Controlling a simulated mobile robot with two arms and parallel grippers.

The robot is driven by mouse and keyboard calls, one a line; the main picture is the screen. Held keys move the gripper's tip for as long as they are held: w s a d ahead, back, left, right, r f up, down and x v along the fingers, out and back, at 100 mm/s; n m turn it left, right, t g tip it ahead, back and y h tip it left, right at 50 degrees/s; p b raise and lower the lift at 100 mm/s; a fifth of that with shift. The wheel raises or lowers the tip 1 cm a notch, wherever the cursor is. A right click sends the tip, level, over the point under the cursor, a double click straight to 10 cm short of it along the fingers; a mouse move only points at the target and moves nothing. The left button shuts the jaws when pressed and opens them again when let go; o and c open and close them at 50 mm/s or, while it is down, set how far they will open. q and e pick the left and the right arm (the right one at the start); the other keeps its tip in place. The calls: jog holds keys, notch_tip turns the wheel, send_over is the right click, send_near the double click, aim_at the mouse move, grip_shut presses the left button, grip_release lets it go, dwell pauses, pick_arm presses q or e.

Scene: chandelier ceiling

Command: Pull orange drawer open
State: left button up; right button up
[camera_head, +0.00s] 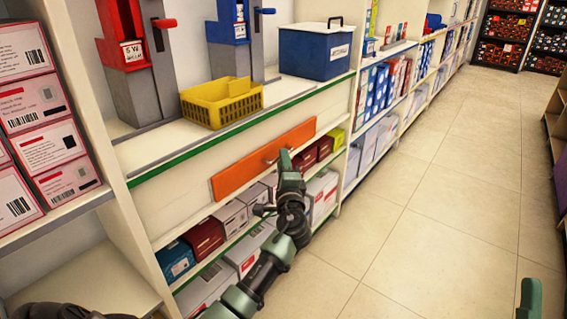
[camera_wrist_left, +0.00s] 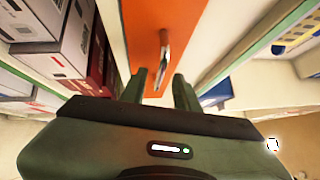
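The orange drawer (camera_head: 245,172) is a flat front set in the white shelf unit, below its counter edge. It looks closed. Its metal bar handle (camera_head: 270,159) shows just left of my left gripper (camera_head: 286,158). In the left wrist view, the orange front (camera_wrist_left: 138,22) is ahead and the handle (camera_wrist_left: 164,50) lies in line with the gap between my left fingers (camera_wrist_left: 160,84). The fingers are apart, with space on both sides of the handle. I cannot tell whether they touch it.
Above the drawer, the counter holds a yellow basket (camera_head: 222,103), a blue-and-white box (camera_head: 317,52) and grey dispensers (camera_head: 137,60). Cartons (camera_head: 230,217) fill the shelf below. The tiled floor (camera_head: 430,210) to the right is clear.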

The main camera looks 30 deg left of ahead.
pick_arm(q)
jog(key=shift+w+a+r, duration=0.1)
jog(key=shift+w+a, duration=0.4)
jog(key=shift+w, duration=0.05)
grip_shut()
dwell(1.1)
